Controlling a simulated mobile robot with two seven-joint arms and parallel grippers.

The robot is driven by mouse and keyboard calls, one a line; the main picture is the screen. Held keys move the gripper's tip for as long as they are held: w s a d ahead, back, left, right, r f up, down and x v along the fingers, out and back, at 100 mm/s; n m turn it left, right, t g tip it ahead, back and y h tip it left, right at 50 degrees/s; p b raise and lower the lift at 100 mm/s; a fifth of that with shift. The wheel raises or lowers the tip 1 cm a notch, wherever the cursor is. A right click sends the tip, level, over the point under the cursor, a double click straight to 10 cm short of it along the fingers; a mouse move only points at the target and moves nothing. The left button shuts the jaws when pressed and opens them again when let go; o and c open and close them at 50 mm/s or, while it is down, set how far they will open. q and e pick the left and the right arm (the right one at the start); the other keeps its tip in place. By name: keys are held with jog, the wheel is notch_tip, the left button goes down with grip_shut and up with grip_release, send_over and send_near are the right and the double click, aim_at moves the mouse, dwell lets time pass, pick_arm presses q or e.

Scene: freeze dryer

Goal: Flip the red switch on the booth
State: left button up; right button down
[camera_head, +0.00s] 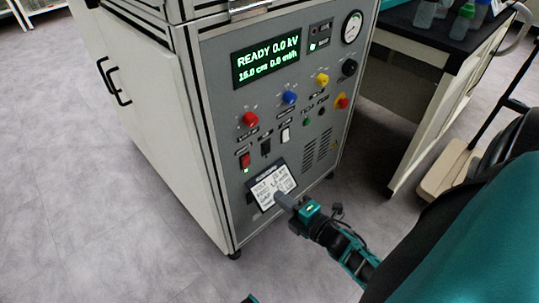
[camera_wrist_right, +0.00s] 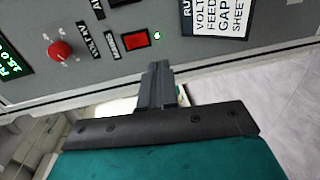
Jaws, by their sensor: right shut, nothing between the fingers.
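The red rocker switch (camera_head: 244,160) is on the lower left of the grey booth's front panel (camera_head: 222,130), with a small lit green lamp just below it. In the right wrist view, the red switch (camera_wrist_right: 136,40) lies just beyond the fingertips and slightly left, with the green lamp beside it. My right gripper (camera_head: 283,200) is shut and empty, in front of the printed sheet, below and right of the switch. Its closed fingers (camera_wrist_right: 158,68) point toward the panel and appear apart from the switch.
A printed sheet (camera_head: 272,187) is fixed below the switches. Red (camera_head: 250,118), blue (camera_head: 289,97) and yellow (camera_head: 322,79) knobs sit above, under a green-lit display (camera_head: 266,61). A dark-topped bench (camera_head: 440,45) stands right. The floor (camera_head: 90,200) at left is clear.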

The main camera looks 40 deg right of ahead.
pick_arm(q)
jog(key=shift+a+f, duration=0.25)
jog(key=shift+f, duration=0.05)
pick_arm(e)
jog(key=shift+s+d+f, duration=0.1)
jog(key=shift+s, duration=0.95)
pick_arm(q)
jog(key=shift+d+r+p, duration=0.1)
jog(key=shift+r+p, duration=0.4)
jog(key=shift+r, duration=0.1)
pick_arm(e)
jog(key=s, duration=0.9)
jog(key=shift+d, duration=0.35)
pick_arm(q)
jog(key=shift+f, duration=0.1)
